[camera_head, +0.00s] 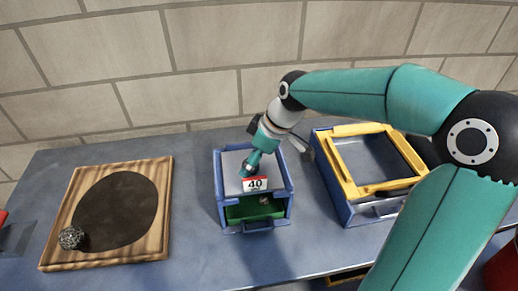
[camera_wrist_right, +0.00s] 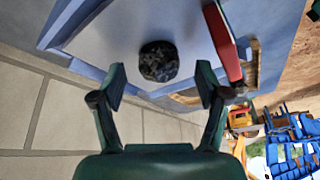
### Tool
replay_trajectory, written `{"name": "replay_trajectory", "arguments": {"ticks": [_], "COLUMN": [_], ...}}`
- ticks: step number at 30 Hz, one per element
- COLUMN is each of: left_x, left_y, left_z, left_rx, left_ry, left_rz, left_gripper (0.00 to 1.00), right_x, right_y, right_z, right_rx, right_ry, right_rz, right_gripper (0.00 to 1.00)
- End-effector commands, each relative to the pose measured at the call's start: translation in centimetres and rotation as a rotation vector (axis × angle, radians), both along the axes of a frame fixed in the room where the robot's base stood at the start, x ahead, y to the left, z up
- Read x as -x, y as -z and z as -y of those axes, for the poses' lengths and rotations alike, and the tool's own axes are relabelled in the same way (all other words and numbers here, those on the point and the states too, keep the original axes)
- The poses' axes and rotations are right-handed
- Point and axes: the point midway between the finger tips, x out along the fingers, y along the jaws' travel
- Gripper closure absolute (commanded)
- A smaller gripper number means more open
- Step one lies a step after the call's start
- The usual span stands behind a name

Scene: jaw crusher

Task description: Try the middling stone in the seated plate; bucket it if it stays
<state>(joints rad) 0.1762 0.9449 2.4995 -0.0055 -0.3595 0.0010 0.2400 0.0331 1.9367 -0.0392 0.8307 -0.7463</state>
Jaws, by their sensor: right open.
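A dark, rough stone (camera_wrist_right: 159,61) rests at the grey plate (camera_wrist_right: 110,38) of the blue crusher box in the right wrist view; I cannot tell how deep it sits in an opening. In the head view the plate (camera_head: 232,162) lies in the blue box (camera_head: 219,195), with a white and red "40" label (camera_head: 255,184) at its front. My right gripper (camera_head: 251,167) is above the plate, mostly hiding the stone. In the right wrist view its open fingers (camera_wrist_right: 162,85) point at the stone, with nothing between them. My left gripper is not in view.
A green tray (camera_head: 240,212) below the plate holds a small stone (camera_head: 264,200). A speckled stone (camera_head: 72,238) lies on a wooden board (camera_head: 160,200) at left. A blue box with a yellow frame (camera_head: 345,180) stands at right. Table between board and crusher is clear.

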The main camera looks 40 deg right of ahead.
Motion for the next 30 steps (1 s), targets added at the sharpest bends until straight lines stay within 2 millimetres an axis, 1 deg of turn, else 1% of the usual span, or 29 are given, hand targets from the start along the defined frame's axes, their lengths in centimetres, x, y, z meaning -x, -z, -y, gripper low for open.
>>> {"name": "replay_trajectory", "arguments": {"ticks": [5, 12, 15, 18, 23, 30], "left_x": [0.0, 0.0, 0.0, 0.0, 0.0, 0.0], "left_y": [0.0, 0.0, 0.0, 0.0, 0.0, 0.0], "left_z": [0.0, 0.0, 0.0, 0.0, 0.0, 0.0], "left_rx": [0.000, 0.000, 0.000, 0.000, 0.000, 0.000], "left_ry": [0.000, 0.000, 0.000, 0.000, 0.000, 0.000], "left_rz": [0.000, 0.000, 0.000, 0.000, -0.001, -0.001], "left_gripper": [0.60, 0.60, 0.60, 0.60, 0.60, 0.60], "right_x": [0.5, 2.0, 2.7, 3.2, 3.6, 3.8], "right_y": [-2.0, -6.4, -8.1, -9.4, -10.6, -10.8], "right_z": [0.5, 1.6, 2.0, 2.3, 2.6, 2.7], "right_rx": [0.002, 0.002, 0.001, 0.001, 0.000, 0.001], "right_ry": [0.002, 0.003, 0.002, 0.001, 0.001, 0.003], "right_rz": [0.006, 0.008, 0.007, 0.004, 0.003, 0.001], "right_gripper": [0.25, 0.25, 0.25, 0.25, 0.25, 0.25]}}
